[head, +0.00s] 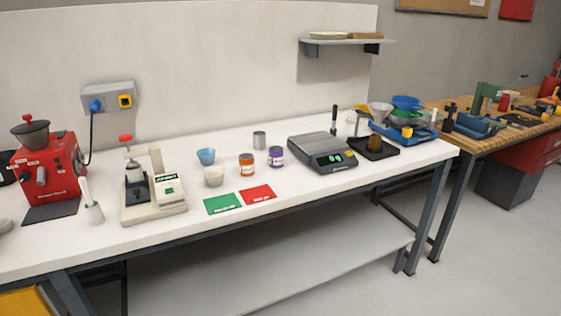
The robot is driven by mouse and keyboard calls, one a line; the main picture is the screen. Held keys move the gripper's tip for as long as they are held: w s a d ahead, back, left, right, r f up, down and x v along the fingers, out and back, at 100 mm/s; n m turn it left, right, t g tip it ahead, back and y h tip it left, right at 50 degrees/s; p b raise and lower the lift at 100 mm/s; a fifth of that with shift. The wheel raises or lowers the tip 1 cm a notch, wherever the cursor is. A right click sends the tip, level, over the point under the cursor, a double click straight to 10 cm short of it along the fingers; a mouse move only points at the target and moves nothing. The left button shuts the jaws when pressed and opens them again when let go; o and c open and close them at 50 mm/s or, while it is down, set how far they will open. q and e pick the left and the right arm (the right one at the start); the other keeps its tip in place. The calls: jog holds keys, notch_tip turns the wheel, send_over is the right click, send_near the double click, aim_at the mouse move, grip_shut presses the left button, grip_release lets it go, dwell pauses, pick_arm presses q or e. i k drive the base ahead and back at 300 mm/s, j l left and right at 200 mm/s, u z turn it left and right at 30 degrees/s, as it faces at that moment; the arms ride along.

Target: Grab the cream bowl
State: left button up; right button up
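The cream bowl (214,177) is a small off-white cup-like bowl on the white workbench (160,228), near the middle. It stands just in front of a light blue bowl (206,156) and left of an orange-labelled jar (246,165). Its full outline shows, and nothing touches it that I can see. Neither my left nor my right gripper shows in the head view.
Left of the bowl stands a cream and grey press (168,200). Green (222,204) and red (258,194) cards lie in front. A purple jar (276,156), metal cup (259,140) and scale (325,150) stand to the right. A red grinder (48,165) is far left.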

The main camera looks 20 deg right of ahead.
aim_at(214, 175)
jog(key=i+l, duration=0.1)
jog(key=l, duration=0.9)
jog(key=i+l, duration=0.1)
jog(key=l, duration=0.85)
